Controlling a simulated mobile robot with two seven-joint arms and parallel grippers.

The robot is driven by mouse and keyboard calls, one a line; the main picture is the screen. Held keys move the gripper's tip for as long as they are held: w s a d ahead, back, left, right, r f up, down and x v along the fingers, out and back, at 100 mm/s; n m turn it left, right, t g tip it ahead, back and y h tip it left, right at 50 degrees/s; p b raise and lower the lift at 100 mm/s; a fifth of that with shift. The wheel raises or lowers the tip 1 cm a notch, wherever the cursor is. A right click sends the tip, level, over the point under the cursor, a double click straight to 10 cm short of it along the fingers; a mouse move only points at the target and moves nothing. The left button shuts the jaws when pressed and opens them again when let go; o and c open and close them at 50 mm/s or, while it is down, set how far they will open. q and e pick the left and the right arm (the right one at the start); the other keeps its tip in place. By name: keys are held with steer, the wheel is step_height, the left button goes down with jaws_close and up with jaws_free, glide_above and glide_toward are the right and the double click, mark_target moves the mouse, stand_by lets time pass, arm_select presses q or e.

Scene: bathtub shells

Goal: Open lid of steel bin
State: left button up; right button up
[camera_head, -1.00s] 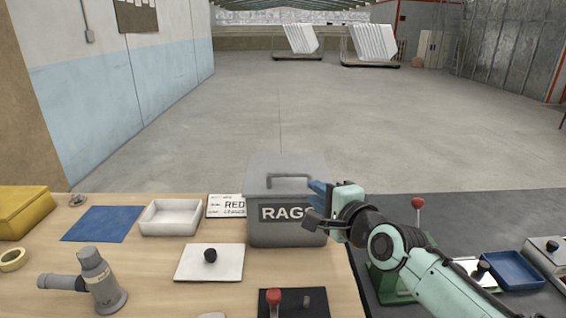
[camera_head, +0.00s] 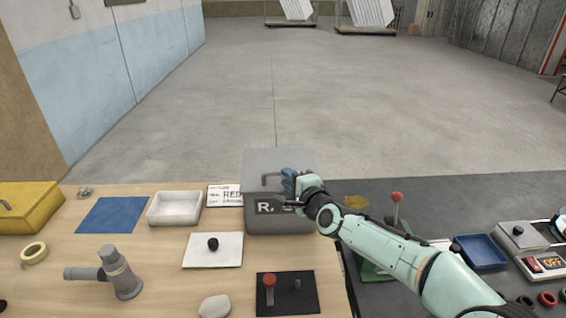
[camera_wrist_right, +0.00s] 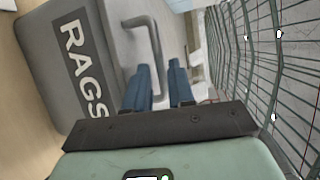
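The grey steel bin (camera_head: 258,162) with a dark RAGS label stands at the back edge of the wooden bench, its lid shut. A bar handle (camera_head: 271,179) lies on the lid. My right gripper (camera_head: 288,182) is at the bin's right side, with its blue fingers beside the right end of the handle, and the wrist hides part of the label. My left gripper is not in view.
A white tray (camera_head: 150,209), a RED card (camera_head: 225,188) and a white plate with a black knob (camera_head: 228,257) are left of the bin. A dark plate with a red-topped lever (camera_head: 276,308) is in front. A dark bench (camera_head: 480,205) adjoins on the right.

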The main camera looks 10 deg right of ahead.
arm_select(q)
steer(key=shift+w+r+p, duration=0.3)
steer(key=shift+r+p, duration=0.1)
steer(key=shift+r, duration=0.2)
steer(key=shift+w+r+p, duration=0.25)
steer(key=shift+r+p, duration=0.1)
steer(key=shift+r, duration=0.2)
arm_select(e)
steer(key=shift+x, duration=2.15)
jaws_close()
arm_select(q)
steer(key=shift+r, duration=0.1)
